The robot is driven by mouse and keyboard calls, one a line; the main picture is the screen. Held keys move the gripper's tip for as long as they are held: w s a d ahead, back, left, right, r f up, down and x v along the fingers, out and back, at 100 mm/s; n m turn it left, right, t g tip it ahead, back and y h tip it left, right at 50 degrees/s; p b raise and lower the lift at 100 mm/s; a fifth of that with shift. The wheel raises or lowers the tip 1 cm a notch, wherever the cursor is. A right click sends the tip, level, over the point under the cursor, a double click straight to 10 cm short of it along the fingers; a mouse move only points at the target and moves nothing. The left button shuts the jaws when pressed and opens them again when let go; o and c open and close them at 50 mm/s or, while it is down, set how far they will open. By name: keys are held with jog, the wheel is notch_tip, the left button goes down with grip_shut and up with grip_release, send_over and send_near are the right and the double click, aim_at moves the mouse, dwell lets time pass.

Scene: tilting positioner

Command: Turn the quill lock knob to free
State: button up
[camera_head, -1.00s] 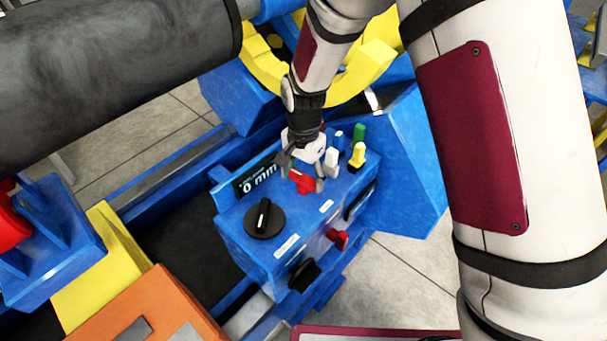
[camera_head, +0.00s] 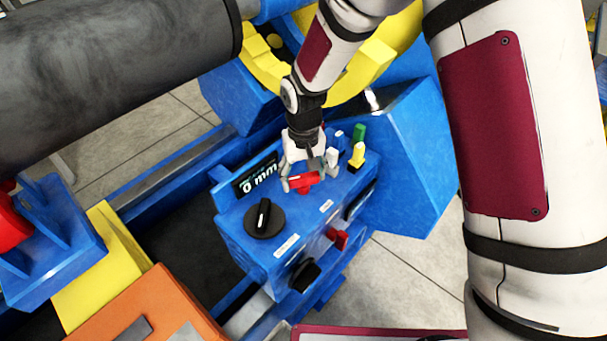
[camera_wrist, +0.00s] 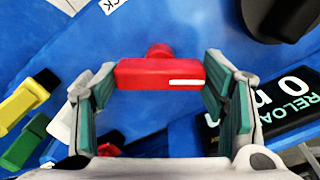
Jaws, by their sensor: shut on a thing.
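The red knob (camera_head: 304,181) is on top of the blue control box, its bar lying nearly level across the picture with a slight tilt. In the wrist view the red bar (camera_wrist: 160,75) has a white mark near its right end. My gripper (camera_head: 302,178) is shut on the knob. In the wrist view my gripper (camera_wrist: 160,82) has one grey-green finger at each end of the bar. A label ending in "CK" is partly in view at the top of the wrist view. The words for the knob's positions cannot be read.
The blue box (camera_head: 255,245) carries a black dial (camera_head: 264,218), a "0 mm" display (camera_head: 257,175), and white, green and yellow levers (camera_head: 357,153) close right of my gripper. A smaller red knob (camera_head: 338,238) and a black knob (camera_head: 304,275) are on its front.

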aim_at(303, 176)
jog(key=n, duration=0.6)
jog(key=shift+n, duration=0.4)
dwell(0.3)
jog(key=o, duration=1.1)
jog(key=shift+o, duration=0.2)
notch_tip(303, 176, up, 12)
